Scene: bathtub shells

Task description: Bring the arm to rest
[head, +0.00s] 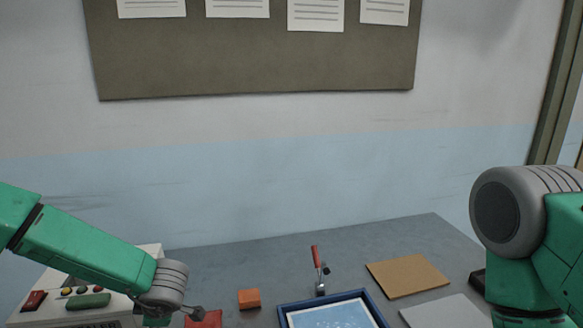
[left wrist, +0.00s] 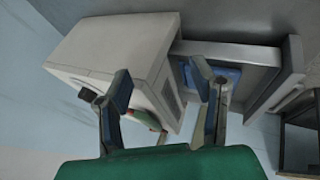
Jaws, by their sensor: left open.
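My left arm (head: 90,250) comes in from the left in the head view, green with a grey ribbed wrist joint, angled down over the pale control box. My left gripper (left wrist: 163,120) shows in the left wrist view with its two dark fingers spread apart. Nothing is held between the fingers. A pale box (left wrist: 110,50) and a grey metal structure with a blue part inside (left wrist: 225,75) lie beyond them. My right arm (head: 545,230) stands at the right edge, its grey joint raised and folded; its gripper is not in view.
The grey table holds a control box (head: 60,310) with coloured buttons, an orange block (head: 249,299), a red-handled tool (head: 317,268), a blue-rimmed tray (head: 352,293), a tan board (head: 408,276) and a grey sheet (head: 445,312). The table's back left is clear.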

